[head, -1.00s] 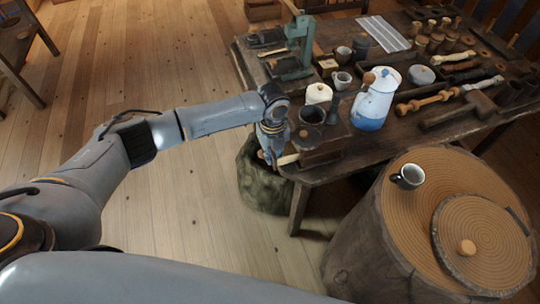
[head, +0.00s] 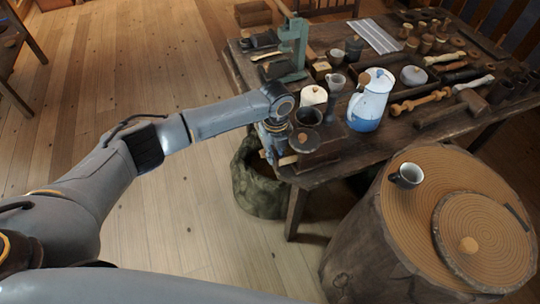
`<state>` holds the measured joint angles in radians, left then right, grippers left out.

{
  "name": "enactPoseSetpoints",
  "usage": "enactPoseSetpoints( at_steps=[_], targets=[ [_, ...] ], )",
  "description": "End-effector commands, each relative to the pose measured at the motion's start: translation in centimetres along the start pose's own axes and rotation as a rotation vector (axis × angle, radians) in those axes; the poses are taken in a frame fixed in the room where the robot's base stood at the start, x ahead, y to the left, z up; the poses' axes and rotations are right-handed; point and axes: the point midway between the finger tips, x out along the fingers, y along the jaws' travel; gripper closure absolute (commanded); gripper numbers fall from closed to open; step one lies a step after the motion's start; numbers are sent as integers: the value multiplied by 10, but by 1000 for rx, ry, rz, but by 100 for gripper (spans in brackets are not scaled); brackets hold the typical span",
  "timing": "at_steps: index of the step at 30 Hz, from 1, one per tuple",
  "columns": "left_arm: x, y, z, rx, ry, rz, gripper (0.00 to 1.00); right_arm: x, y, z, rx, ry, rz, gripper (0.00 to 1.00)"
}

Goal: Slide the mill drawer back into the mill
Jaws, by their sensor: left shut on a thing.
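The mill (head: 322,153) is a dark wooden box with a dark round hopper (head: 308,117) on top, at the table's near left corner. A pale strip of the mill drawer (head: 288,160) shows at the mill's left side, sticking out past it. My left gripper (head: 272,151) is beside the mill's left side, pointing down, and is shut on the drawer at its outer end. The fingers and wrist hide the drawer's front and exactly where they grip. My right gripper is out of view.
A blue-and-white pot (head: 370,103), a white lidded jar (head: 314,96) and a grey cup (head: 336,83) stand close behind and right of the mill. A green sack-like bin (head: 262,185) stands below the table edge. A stump (head: 385,225) with a mug (head: 406,175) is at right.

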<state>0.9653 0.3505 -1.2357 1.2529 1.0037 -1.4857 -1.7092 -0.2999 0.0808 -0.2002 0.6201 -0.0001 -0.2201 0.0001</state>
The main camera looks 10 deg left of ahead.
Motion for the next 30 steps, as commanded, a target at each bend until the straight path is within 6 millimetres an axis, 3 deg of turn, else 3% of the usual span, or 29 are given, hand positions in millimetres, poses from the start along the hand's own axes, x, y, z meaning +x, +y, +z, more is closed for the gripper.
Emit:
enactPoseSetpoints(
  at_steps=[1,5,6,9,10,20,30],
  targets=[
    [-6,-14,-6,13,-1,-31,100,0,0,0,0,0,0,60],
    [-7,-14,-6,13,-1,-32,100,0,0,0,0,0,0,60],
    [-7,-14,-6,12,-1,-32,83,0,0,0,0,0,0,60],
    [-7,-14,-7,11,0,-32,62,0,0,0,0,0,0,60],
    [-7,-14,-7,11,0,-32,60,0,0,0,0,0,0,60],
    [-10,-14,-6,9,2,-34,60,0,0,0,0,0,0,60],
    [-54,-5,-1,4,1,-34,60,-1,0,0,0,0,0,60]
  ],
)
